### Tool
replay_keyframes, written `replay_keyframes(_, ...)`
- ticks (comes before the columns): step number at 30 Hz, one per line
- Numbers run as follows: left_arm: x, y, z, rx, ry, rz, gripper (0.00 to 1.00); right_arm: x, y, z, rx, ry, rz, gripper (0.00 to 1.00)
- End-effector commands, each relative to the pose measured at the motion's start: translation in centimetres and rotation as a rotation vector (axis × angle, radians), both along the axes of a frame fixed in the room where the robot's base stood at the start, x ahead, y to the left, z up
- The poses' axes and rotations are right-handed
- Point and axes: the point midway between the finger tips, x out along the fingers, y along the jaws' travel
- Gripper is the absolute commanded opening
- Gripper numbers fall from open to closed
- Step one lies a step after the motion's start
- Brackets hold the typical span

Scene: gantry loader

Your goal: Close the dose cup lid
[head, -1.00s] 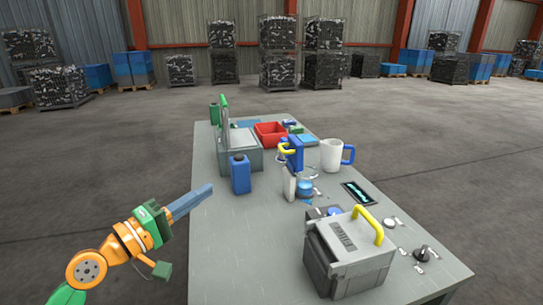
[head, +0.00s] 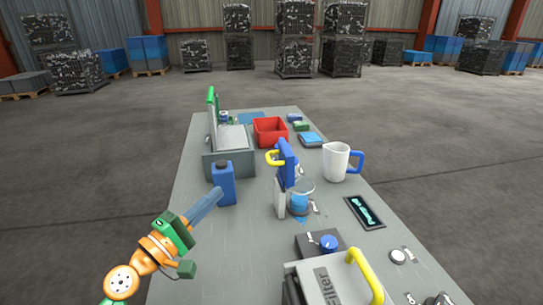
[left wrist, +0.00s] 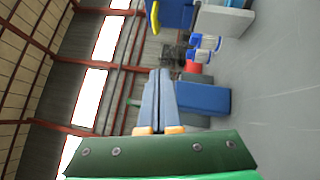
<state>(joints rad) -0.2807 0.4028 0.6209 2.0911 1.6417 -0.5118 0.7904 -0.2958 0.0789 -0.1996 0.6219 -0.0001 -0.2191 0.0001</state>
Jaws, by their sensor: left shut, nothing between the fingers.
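A clear dose cup (head: 300,201) with blue in its bottom stands mid-table beside a grey upright post (head: 280,196). A blue panel with a yellow handle (head: 287,158) stands raised above the cup at the post; it looks like the cup's open lid. In the left wrist view the blue panel (left wrist: 177,14) and its yellow handle show at the top edge. My left gripper (head: 218,191) is shut and empty, left of the cup. My right gripper is out of view.
A grey box (head: 230,162) with a raised lid stands behind the bottle. A red bin (head: 270,130) is at the back. A white jug (head: 336,162) stands right of the cup. A grey filter box (head: 325,284) with a yellow handle is at the near edge.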

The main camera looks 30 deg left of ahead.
Motion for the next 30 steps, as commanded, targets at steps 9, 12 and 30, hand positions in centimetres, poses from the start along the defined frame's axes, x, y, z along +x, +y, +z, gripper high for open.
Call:
replay_keyframes(9,5.2,-0.8,1.5,0.001,-0.003,0.000,0.00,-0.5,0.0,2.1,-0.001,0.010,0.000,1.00)
replay_keyframes(12,7.4,-1.1,1.7,0.001,-0.002,0.000,0.00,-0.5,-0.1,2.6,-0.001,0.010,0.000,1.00)
replay_keyframes(30,11.9,-4.7,2.7,0.001,0.000,-0.001,0.00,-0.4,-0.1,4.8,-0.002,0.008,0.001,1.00)
